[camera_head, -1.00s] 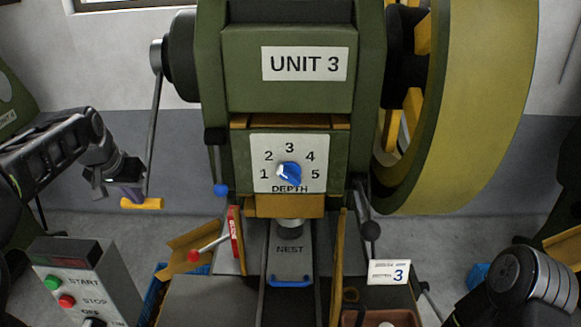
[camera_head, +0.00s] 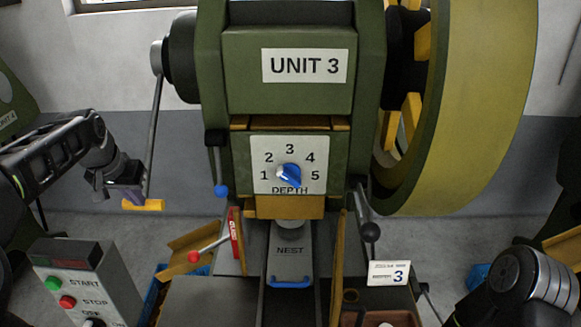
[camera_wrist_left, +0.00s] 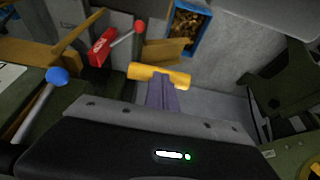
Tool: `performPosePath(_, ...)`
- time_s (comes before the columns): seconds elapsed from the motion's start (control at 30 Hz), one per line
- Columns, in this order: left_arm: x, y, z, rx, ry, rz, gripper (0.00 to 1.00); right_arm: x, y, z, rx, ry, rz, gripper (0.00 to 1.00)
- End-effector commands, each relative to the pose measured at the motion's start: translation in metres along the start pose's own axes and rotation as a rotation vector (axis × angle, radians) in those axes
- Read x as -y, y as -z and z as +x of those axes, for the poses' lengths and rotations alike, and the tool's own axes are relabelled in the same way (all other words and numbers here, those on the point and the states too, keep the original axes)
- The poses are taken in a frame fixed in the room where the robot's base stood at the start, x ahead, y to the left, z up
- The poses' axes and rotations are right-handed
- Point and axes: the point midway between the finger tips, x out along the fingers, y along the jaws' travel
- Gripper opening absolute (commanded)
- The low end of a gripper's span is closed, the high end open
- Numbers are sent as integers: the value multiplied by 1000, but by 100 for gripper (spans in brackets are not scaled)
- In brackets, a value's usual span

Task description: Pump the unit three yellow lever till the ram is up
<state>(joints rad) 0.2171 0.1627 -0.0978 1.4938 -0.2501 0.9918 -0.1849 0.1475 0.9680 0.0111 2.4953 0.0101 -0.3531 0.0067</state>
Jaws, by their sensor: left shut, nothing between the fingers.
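The yellow lever grip (camera_head: 146,205) is at the lower end of a thin grey rod hanging from the left side of the green press marked UNIT 3 (camera_head: 305,65). My left gripper (camera_head: 130,195) is shut and empty, its fingertips at the grip. In the left wrist view the purple fingertips (camera_wrist_left: 162,88) meet the middle of the yellow grip (camera_wrist_left: 158,76), touching or nearly so, not around it. The ram (camera_head: 290,223) shows as a short grey end below the yellow block, above the nest (camera_head: 290,255). My right gripper is out of view.
A START/STOP box (camera_head: 75,283) stands at the lower left. A red-knobbed lever (camera_head: 208,249) and a blue-knobbed lever (camera_head: 218,165) are right of the grip. The depth knob (camera_head: 289,176) is on the press front. A large flywheel (camera_head: 470,110) is at the right.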

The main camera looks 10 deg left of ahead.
Motion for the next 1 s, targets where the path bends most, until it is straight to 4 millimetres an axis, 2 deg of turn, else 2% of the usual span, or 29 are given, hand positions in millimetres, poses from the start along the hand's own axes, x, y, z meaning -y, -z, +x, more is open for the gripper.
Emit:
performPosePath(0.03, -1, -3, 4, 12, -2, 0, 0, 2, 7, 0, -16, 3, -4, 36)
performPosePath(0.17, -1, -3, -2, 9, -2, 0, 0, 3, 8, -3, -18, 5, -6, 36)
performPosePath(0.5, -1, -6, -49, 0, -1, 0, 0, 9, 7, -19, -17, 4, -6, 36)
performPosePath(0.6, -1, -8, -56, 0, -1, 0, 0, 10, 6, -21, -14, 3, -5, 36)
performPosePath(1.0, -1, -7, -60, -4, -1, 1, 0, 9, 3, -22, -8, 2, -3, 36)
